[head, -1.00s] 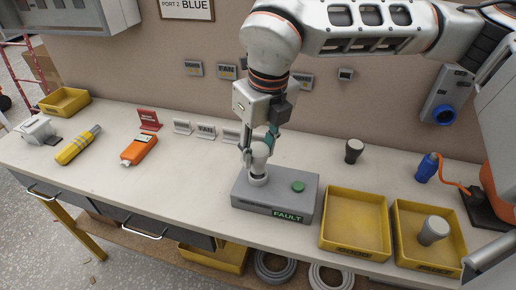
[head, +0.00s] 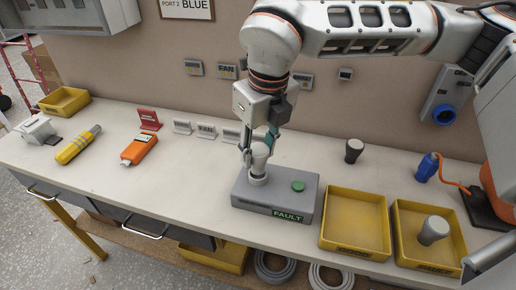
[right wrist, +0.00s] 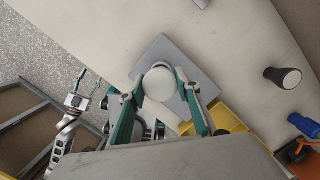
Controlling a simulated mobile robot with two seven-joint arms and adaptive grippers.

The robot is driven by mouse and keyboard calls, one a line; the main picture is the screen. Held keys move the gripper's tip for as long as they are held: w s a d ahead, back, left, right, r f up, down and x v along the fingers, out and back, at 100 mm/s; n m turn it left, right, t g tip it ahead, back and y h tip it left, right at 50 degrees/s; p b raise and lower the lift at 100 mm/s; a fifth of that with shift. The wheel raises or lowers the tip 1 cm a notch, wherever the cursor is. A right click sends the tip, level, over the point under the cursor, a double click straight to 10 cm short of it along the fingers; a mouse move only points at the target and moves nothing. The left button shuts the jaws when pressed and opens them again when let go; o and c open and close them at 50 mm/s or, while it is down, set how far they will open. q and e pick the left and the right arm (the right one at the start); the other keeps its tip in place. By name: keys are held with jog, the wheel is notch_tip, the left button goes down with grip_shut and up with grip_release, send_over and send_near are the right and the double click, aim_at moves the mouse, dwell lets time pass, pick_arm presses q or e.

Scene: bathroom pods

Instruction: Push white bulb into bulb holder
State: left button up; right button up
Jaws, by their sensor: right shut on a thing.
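The white bulb (head: 261,151) is upright above the round bulb holder (head: 258,179) on the left of the grey test box (head: 278,197). Its lower end meets the holder; how deep it sits cannot be told. My right gripper (head: 259,156) points down and is shut on the bulb. In the right wrist view, the bulb's round top (right wrist: 158,82) sits between the two fingers (right wrist: 158,91), over the box, and hides the holder. The box has a green button and a sign reading FAULT.
Two yellow trays (head: 331,246) stand right of the box; the right one holds a grey bulb (head: 433,230). Another dark-based bulb (head: 354,150) stands behind them. An orange tool (head: 139,149) and a yellow cylinder (head: 78,145) lie left. The bench between them and the box is clear.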

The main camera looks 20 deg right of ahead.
aim_at(258, 161)
pick_arm(q)
jog(key=shift+s+f+g+b, duration=0.15)
jog(key=shift+s+f+b, duration=0.1)
jog(key=shift+f+b, duration=0.25)
jog(key=shift+s+f+g+b, duration=0.15)
jog(key=shift+s+f+b, duration=0.1)
jog(key=shift+f, duration=0.45)
pick_arm(e)
jog(key=shift+f, duration=1.65)
jog(key=o, duration=1.2)
pick_arm(q)
jog(key=shift+w, duration=0.1)
pick_arm(e)
jog(key=r, duration=0.4)
jog(key=s+r, duration=0.1)
jog(key=r, duration=0.7)
jog(key=shift+s+d, duration=0.3)
jog(key=shift+s, duration=0.05)
